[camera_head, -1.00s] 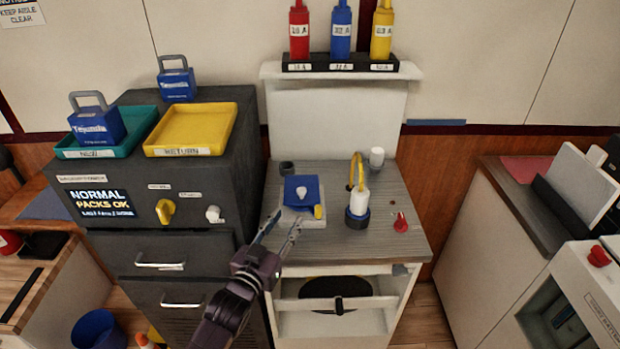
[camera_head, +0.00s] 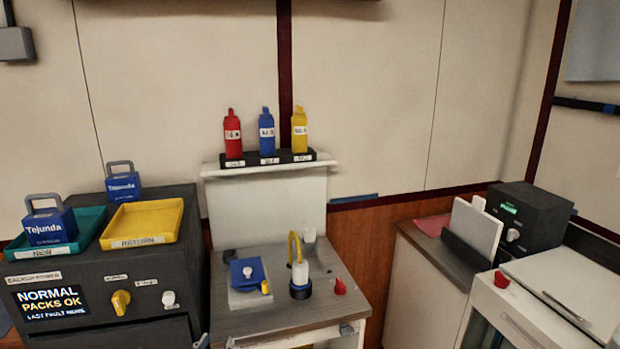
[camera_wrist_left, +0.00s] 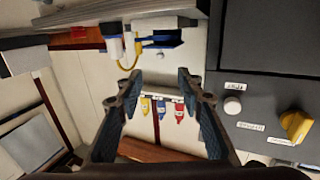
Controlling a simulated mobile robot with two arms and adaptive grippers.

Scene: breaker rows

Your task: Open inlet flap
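A small blue flap (camera_head: 248,271) lies on a pale grey unit (camera_head: 246,298) on the grey worktop, with a yellow piece at its right front corner. I take it for the inlet flap, but no label confirms this. In the left wrist view, which is upside down, the blue flap (camera_wrist_left: 165,42) shows edge-on beyond my fingers. My left gripper (camera_wrist_left: 158,82) is open, with nothing between its fingers and a gap to the flap. In the head view only a sliver of it shows at the bottom edge. My right gripper is not in view.
A bottle with a yellow hose (camera_head: 299,276) and a red knob (camera_head: 340,286) stand right of the flap. A dark cabinet (camera_head: 190,280) with trays and a yellow knob (camera_head: 121,302) is at left. Red, blue and yellow bottles stand on the shelf (camera_head: 265,167) behind.

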